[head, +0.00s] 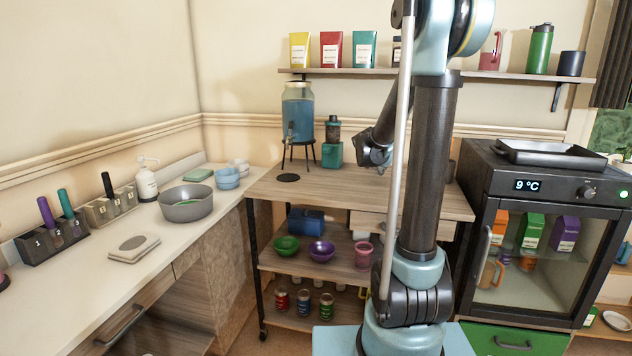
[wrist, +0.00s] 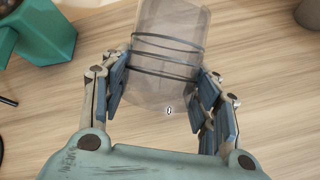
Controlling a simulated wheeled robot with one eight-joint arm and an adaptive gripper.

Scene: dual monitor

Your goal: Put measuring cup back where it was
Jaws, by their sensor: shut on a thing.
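The measuring cup (wrist: 172,50) is a clear, see-through cylinder with dark rings in the wrist view. My gripper (wrist: 165,80) is shut on it, with one blue-padded finger on each side. The cup is over the light wooden top (wrist: 225,115); I cannot tell whether it touches the wood. In the head view my own arm stands in front of the right part of the wooden cart top (head: 340,203), and the cup and my fingers cannot be made out there.
A teal faceted holder (wrist: 45,30) is left of the cup and shows in the head view (head: 332,155). A glass dispenser (head: 298,105) and a flat black disc (head: 288,178) are farther left. A dark fridge (head: 545,245) stands right. The cart's front left is clear.

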